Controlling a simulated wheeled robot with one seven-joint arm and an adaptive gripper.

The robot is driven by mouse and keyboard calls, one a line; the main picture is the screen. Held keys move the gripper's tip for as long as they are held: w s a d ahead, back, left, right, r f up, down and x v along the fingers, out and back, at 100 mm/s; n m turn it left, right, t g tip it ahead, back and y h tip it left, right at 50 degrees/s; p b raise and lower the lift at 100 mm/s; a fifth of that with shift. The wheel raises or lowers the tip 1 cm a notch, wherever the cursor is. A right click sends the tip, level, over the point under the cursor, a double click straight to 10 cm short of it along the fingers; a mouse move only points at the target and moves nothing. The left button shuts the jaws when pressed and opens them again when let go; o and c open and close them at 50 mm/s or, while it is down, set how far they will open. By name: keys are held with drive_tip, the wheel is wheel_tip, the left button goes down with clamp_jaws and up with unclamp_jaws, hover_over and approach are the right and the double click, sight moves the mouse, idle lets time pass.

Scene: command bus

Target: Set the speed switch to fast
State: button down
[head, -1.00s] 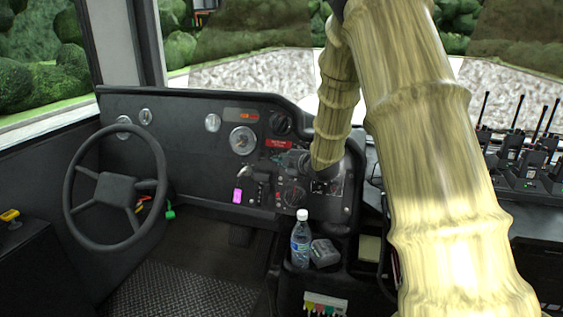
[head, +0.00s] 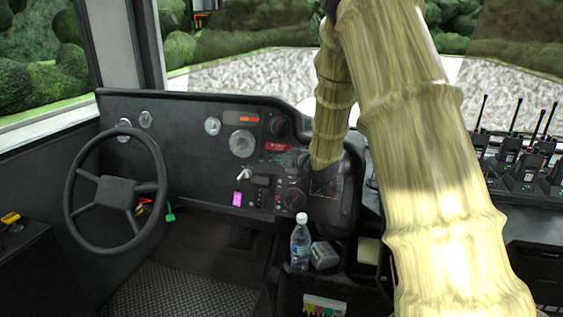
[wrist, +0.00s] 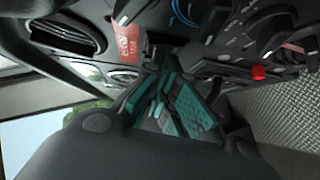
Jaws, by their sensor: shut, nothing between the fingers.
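The dashboard panel (head: 175,165) holds dials, knobs and small switches. I cannot tell for sure which of them is the speed switch, and no fast marking is readable. A silver lever (head: 246,174) and a round knob (head: 293,199) show on the panel's right part. My gripper (wrist: 172,80), with teal finger pads, is shut and empty close to the panel in the wrist view. A red label (wrist: 127,42) is left of its tips and a red button (wrist: 259,72) is to the right. In the head view my gripper is dark against the panel and hard to make out.
The steering wheel (head: 115,190) stands to the left. A water bottle (head: 300,242) and a grey box (head: 324,255) are below the panel. Several radios (head: 525,165) stand at the right. The floor (head: 180,285) by the wheel is clear.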

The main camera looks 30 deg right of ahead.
drive_tip(key=s+a+r, duration=0.2)
drive_tip(key=s+a, duration=0.1)
drive_tip(key=s, duration=0.9)
drive_tip(key=shift+s+a+r+p, duration=0.2)
drive_tip(key=shift+s+a+p, duration=0.05)
drive_tip(key=shift+p, duration=0.15)
